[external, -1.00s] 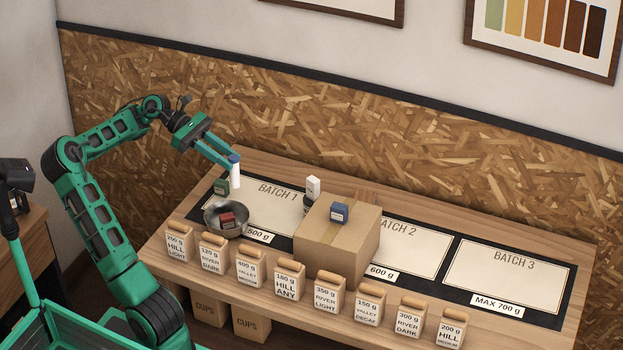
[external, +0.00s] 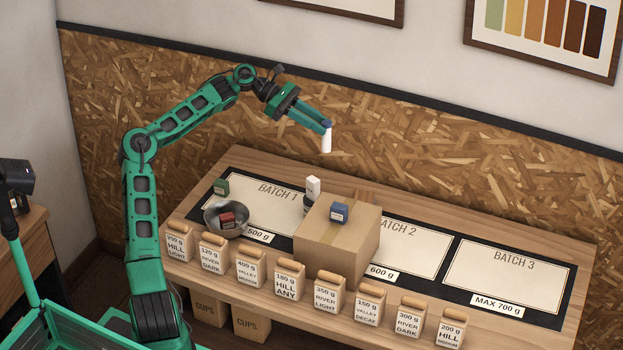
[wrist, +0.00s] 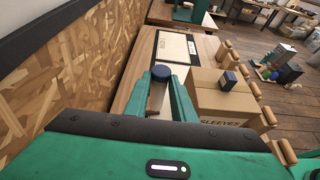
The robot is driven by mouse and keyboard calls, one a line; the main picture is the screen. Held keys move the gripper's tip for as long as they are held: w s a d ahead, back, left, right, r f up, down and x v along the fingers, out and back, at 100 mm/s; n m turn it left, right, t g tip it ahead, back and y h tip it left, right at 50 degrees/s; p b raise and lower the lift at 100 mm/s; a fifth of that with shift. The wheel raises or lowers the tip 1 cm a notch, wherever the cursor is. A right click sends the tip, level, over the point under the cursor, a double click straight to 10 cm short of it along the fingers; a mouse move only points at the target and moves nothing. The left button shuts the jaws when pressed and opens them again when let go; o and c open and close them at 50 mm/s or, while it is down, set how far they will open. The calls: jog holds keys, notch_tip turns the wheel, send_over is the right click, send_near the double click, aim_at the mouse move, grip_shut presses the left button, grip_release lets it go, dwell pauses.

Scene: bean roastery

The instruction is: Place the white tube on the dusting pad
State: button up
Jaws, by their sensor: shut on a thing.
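The white tube (external: 326,143) hangs upright from my gripper (external: 325,126), high above the back of the table. Its top is dark blue. In the wrist view the blue top of the white tube (wrist: 161,73) sits between the two green fingers of my gripper (wrist: 161,84), which are shut on it. The tube's lower part is mostly hidden there. I cannot tell which thing is the dusting pad; no thing in view is clearly marked as one.
A cardboard box (external: 328,252) stands mid-table with a blue block (external: 339,211) on top. A metal bowl (external: 240,231) holds a red block (external: 227,219). A green block (external: 221,186) is at left. Labelled bags line the front. Batch 3 (external: 508,275) is clear.

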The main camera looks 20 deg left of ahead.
jog(key=shift+w+d+f, duration=0.45)
jog(key=shift+d+f, duration=1.4)
jog(key=shift+f, duration=0.8)
jog(key=shift+w+d+f, duration=0.45)
jog(key=shift+d+f, duration=1.45)
jog(key=shift+f, duration=0.8)
jog(key=shift+w+d+f, duration=0.45)
jog(key=shift+d+f, duration=1.4)
jog(key=shift+f, duration=0.8)
jog(key=shift+f, duration=0.1)
jog(key=o, duration=1)
jog(key=v, duration=1.2)
